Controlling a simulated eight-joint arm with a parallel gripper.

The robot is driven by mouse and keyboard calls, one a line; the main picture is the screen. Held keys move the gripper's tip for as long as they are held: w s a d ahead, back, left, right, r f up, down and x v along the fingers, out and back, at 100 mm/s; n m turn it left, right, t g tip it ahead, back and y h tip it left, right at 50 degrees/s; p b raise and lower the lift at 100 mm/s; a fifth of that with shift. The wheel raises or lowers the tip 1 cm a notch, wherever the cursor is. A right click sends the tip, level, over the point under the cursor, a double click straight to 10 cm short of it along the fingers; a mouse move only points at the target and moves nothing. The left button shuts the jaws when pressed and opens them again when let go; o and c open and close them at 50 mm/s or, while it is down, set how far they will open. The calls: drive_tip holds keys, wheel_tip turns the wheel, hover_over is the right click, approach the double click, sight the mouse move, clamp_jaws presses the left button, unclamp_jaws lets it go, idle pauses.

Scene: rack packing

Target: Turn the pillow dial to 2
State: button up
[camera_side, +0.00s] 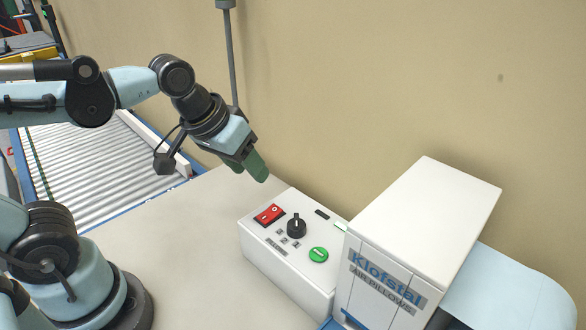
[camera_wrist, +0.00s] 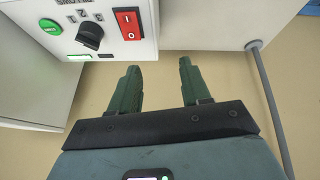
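The pillow dial (camera_side: 296,226) is a black knob on the top face of the white control box (camera_side: 262,252). It also shows in the wrist view (camera_wrist: 90,36), with small number labels beside it. I cannot surely tell which number it points at. My gripper (camera_side: 255,168) is in the air behind and to the left of the box in the side view, apart from the dial. In the wrist view its two green fingers (camera_wrist: 158,80) are spread with nothing between them, and the dial lies beyond them to the upper left.
A red rocker switch (camera_side: 269,214) and a green button (camera_side: 318,254) flank the dial. The white Klofstal air pillow machine (camera_side: 430,215) stands tall to the right. A grey pole (camera_side: 231,65) rises behind my gripper. The table left of the box (camera_side: 185,240) is clear.

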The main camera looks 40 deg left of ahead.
sight(295, 218)
drive_tip(key=shift+o, duration=0.8)
drive_tip(key=w+d+r+n+g, duration=0.1)
drive_tip(key=d+r+n+g, duration=0.3)
drive_tip(key=d, duration=0.5)
drive_tip(key=shift+r+g, duration=0.3)
drive_tip(key=shift+r, duration=0.45)
drive_tip(key=shift+n, duration=0.5)
drive_tip(key=f, duration=0.4)
drive_tip(key=d+f, duration=0.1)
drive_tip(key=f, duration=0.6)
drive_tip(key=shift+w+d+f, duration=0.25)
drive_tip(key=shift+f, duration=0.1)
drive_tip(key=c, duration=1)
